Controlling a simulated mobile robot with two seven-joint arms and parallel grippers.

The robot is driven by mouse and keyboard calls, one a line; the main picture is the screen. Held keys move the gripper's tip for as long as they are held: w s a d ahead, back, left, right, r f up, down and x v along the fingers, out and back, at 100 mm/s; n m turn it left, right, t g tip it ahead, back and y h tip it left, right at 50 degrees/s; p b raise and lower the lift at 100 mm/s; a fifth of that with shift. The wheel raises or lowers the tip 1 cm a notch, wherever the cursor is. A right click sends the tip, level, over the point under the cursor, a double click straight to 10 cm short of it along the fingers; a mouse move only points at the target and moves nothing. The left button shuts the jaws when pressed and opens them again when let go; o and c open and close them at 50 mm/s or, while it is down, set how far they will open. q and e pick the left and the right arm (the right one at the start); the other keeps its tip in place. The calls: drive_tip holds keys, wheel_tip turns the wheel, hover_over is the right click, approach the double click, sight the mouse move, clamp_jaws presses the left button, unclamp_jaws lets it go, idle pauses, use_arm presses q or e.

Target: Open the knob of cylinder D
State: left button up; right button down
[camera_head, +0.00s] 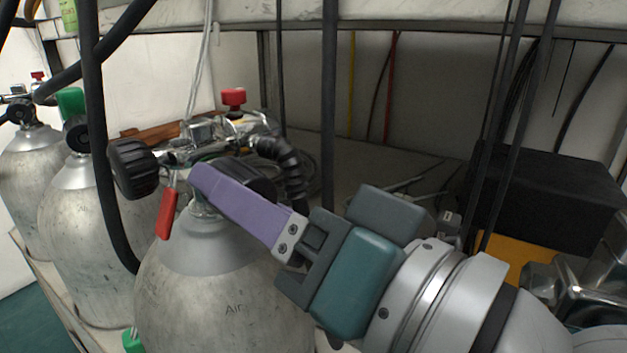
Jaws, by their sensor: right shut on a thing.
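The nearest grey cylinder (190,295), marked "Air", stands upright at the bottom centre. No letter D is readable on it. Its valve carries a black ribbed knob (133,168) on the left side. My right gripper (228,190) comes in from the lower right, with one purple finger lying across the valve. It is shut on a dark rounded knob (262,183) just behind that finger. The far finger and most of this knob are hidden. My left gripper is not in view.
More grey cylinders (72,225) stand in a row at the left. A red tag (167,212), a red-capped fitting (233,97) and a black corrugated hose (290,165) crowd the valve. Dark hoses hang in front. A black box (550,195) stands at the right.

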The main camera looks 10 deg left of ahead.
sight(245, 172)
drive_tip(key=shift+n+p, duration=0.45)
drive_tip(key=shift+n, duration=1.05)
drive_tip(key=shift+c, duration=1.4)
unclamp_jaws()
drive_tip(key=shift+r+p, duration=0.3)
drive_tip(key=shift+r, duration=0.05)
wheel_tip(245, 172, up, 19)
drive_tip(key=p, duration=1)
drive_tip(key=shift+r, duration=0.15)
